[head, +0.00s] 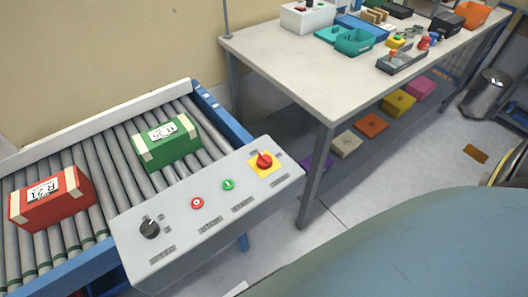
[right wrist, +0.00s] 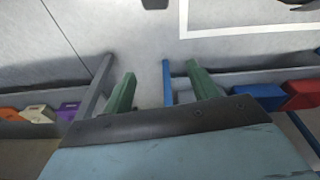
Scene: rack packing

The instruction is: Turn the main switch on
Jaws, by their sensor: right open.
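A grey control panel (head: 185,232) stands at the front edge of the roller conveyor. Near its right end is a red rotary switch (head: 264,160) on a yellow plate, which looks like the main switch. Its exact handle position is too small to tell. To its left are a green button (head: 228,185), a red button (head: 197,203) and a black knob (head: 149,229). My right gripper (right wrist: 162,82) shows in the right wrist view with its two green fingers apart and nothing between them. The panel is not recognisable in that view. My left gripper is not in view.
The conveyor (head: 112,155) carries a green box (head: 167,146) and a red box (head: 52,200) behind the panel. A workbench (head: 300,72) with bins and small items stands to the right of the panel. A metal bin (head: 484,96) stands far right. Floor shows between.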

